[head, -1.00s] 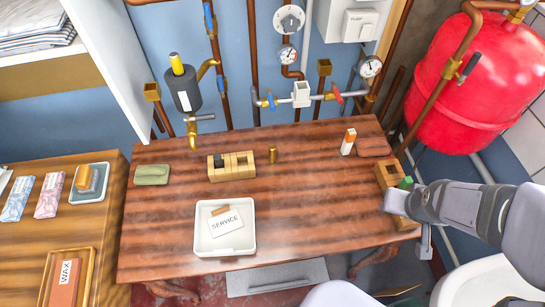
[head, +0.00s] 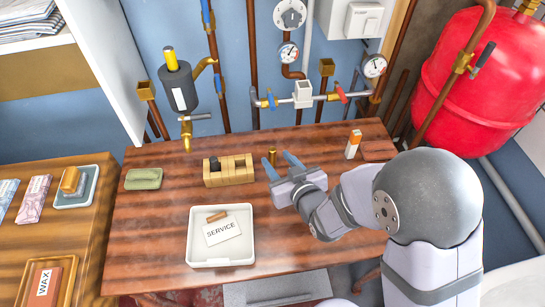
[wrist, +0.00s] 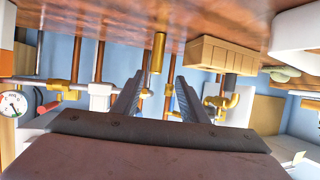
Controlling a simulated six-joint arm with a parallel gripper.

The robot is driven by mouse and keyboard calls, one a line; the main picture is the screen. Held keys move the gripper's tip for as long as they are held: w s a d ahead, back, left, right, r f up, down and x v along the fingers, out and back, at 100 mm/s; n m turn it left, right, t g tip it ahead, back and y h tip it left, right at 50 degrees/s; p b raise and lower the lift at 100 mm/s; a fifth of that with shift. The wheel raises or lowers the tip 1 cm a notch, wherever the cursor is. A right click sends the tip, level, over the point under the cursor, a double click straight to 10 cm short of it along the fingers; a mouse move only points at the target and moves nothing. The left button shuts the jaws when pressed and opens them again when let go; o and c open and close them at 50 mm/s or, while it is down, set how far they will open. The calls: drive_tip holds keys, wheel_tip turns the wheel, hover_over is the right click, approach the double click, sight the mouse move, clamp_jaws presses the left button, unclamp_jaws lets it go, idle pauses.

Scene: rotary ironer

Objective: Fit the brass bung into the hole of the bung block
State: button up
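The brass bung (head: 272,156) is a small brass cylinder standing upright on the wooden table. It also shows in the wrist view (wrist: 158,53), between and beyond my fingertips. The bung block (head: 230,175) is a light wooden block just left of the bung, with a dark piece at its left end. The block shows upside down in the wrist view (wrist: 222,53); its hole is not clear there. My gripper (head: 279,162) is open, its two blue-grey fingers pointing at the bung from the front right. Nothing is between the fingers (wrist: 159,82).
A white tray (head: 193,240) with a SERVICE card stands in front of the block. A green cloth-like pad (head: 143,179) lies left. An orange and white box (head: 353,144) stands right. Pipes and a brass tap (head: 187,135) are behind. My arm covers the table's right side.

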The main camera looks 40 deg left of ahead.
sight(274, 154)
drive_tip(key=shift+w+d+f+p+x, duration=0.1)
drive_tip(key=shift+p+x, duration=0.1)
drive_tip(key=shift+x, duration=0.75)
drive_tip(key=shift+w+d+f+p+x, duration=0.1)
drive_tip(key=shift+p+x, duration=0.15)
drive_tip(key=shift+x, duration=0.7)
drive_tip(key=shift+w+d+f+p+x, duration=0.1)
drive_tip(key=shift+p+x, duration=0.1)
drive_tip(key=shift+x, duration=0.75)
drive_tip(key=shift+w+a+f, duration=0.3)
drive_tip(key=shift+a, duration=0.2)
clamp_jaws()
